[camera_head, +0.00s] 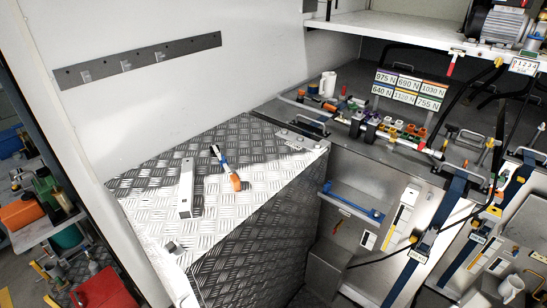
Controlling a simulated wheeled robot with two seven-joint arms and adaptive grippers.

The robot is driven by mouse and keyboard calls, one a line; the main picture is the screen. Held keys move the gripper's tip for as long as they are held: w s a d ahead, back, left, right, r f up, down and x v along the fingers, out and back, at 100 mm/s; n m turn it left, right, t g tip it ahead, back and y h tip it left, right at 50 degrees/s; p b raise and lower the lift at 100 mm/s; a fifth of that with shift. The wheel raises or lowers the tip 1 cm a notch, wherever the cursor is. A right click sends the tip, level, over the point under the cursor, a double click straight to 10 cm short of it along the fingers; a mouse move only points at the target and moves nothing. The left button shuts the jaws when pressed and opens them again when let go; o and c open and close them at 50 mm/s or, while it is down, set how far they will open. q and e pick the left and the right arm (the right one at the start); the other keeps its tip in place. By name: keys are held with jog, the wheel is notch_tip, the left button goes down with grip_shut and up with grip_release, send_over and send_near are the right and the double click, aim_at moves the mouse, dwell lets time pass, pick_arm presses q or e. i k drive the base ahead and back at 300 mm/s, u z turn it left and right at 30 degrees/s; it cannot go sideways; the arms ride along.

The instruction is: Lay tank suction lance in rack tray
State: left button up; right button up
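Neither of my grippers is in view. I cannot tell for certain which thing is the suction lance. A long pale bar with coloured fittings (386,128) lies across the dark deck at the back right. A blue bar-like holder (352,203) is fixed on the grey front face below the deck; whether it is the rack tray is unclear. Black hoses with coloured ends (494,211) hang over the strapped tanks at the right. A blue, white and orange hand tool (226,168) lies on the tread-plate box, beside a flat silver bar (186,188).
The tread-plate box top (150,222) has free room around the tools. A white shelf (400,32) with a motor pump (497,25) overhangs the deck. Blue straps (451,196) cross the tanks. A slotted rail (140,61) is on the white wall.

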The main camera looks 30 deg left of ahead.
aim_at(357, 196)
jog(key=z, duration=0.2)
jog(key=i, duration=0.75)
jog(key=u, duration=0.55)
jog(key=i, duration=0.7)
jog(key=u, duration=0.7)
